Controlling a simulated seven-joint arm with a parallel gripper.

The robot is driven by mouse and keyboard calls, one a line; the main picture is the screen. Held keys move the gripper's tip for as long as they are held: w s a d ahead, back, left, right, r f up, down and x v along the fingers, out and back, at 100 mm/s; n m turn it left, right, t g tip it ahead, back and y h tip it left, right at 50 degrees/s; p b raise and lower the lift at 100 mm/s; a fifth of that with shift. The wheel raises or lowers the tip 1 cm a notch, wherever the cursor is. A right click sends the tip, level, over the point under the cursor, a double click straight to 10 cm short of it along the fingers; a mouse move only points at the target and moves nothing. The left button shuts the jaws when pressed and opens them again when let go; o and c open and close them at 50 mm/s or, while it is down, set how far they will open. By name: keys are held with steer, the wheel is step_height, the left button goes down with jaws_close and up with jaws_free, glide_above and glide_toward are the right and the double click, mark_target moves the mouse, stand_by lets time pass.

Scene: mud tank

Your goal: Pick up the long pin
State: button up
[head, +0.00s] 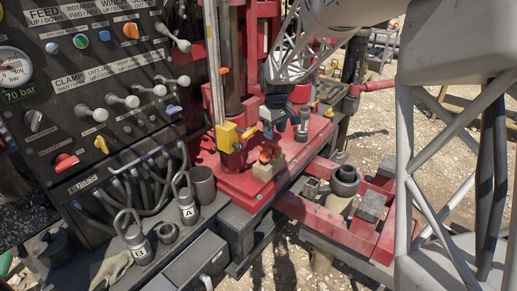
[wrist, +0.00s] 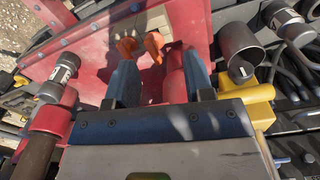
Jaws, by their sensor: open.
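Two orange pieces (head: 268,153) stand close together at a pale wooden block on the red deck in the head view. They look like pin heads or handles; I cannot tell which belongs to the long pin, and no long shaft shows clearly. In the wrist view the orange pieces (wrist: 140,47) lie just beyond my fingertips, nearer the left finger, against the wooden block (wrist: 172,30). My gripper (wrist: 160,68) is open and empty, its two blue fingers apart. In the head view my gripper (head: 271,130) is above and behind the orange pieces.
A yellow fitting (head: 228,136) stands left of my gripper, and a grey labelled cylinder (head: 302,126) stands right. A dark cup (head: 202,184) and a shackle-topped cylinder marked A (head: 187,207) stand by the hoses. The control panel (head: 90,80) rises at left.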

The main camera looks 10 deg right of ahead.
steer(key=n, duration=0.2)
glide_above(265, 151)
steer(key=w, duration=0.1)
steer(key=f, duration=0.6)
steer(key=shift+w+a+f, duration=0.15)
steer(key=shift+w+f, duration=0.05)
steer(key=shift+f, duration=0.2)
steer(key=shift+f, duration=1.25)
steer(key=shift+s+f, duration=0.1)
steer(key=shift+f, duration=2.55)
jaws_close()
